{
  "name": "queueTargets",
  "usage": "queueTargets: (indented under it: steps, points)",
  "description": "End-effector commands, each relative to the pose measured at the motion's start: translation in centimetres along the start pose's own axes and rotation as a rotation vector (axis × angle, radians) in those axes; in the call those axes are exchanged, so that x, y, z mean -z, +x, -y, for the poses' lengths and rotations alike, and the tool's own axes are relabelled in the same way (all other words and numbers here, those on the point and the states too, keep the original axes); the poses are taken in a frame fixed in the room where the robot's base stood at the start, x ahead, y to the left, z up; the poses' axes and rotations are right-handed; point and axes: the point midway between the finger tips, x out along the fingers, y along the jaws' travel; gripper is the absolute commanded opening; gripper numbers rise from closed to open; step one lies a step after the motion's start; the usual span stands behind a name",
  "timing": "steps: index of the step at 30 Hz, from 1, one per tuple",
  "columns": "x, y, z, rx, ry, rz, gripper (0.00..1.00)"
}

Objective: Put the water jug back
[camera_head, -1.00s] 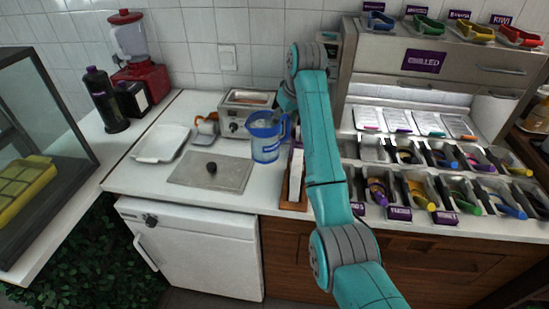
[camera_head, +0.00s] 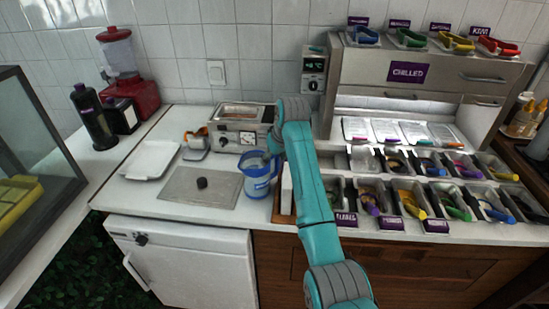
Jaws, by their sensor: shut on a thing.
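The water jug (camera_head: 257,179) is a translucent blue jug with a white band. It is upright at the right edge of the grey board, in front of the steel warmer. Its base looks at or very near the counter top; I cannot tell whether it touches. My gripper (camera_head: 272,154) is at the jug's upper right, by its handle side, and is shut on it. The fingertips are small and partly hidden by my arm, which comes up from the lower right.
The grey board (camera_head: 178,193) holds a small dark thing. The steel warmer (camera_head: 239,119), a white tray (camera_head: 151,158) and an orange-topped item (camera_head: 196,140) stand behind. Topping bins (camera_head: 410,203) fill the right side. Bare counter (camera_head: 128,190) lies left of the board.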

Motion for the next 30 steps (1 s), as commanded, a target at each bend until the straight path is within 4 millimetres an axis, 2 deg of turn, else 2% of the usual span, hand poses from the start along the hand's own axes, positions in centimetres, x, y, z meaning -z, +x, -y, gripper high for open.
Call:
queueTargets:
  steps: [4,5,6,8,20,23,30]
  points:
    - [0.1,0.0,0.0,0.0,0.0,-0.003,0.0]
    - [-0.1,0.1,0.0,0.0,0.0,0.001,0.62]
    - [-0.1,0.1,0.0,0.0,0.0,0.001,0.72]
    - [-0.1,0.1,0.0,0.0,0.0,0.001,0.85]
    - [0.0,-0.3,0.0,0.0,0.0,0.0,0.85]
    - [0.1,-1.4,0.0,-0.001,0.001,-0.002,0.85]
    - [0.1,-6.0,-0.1,-0.001,0.001,-0.004,0.85]
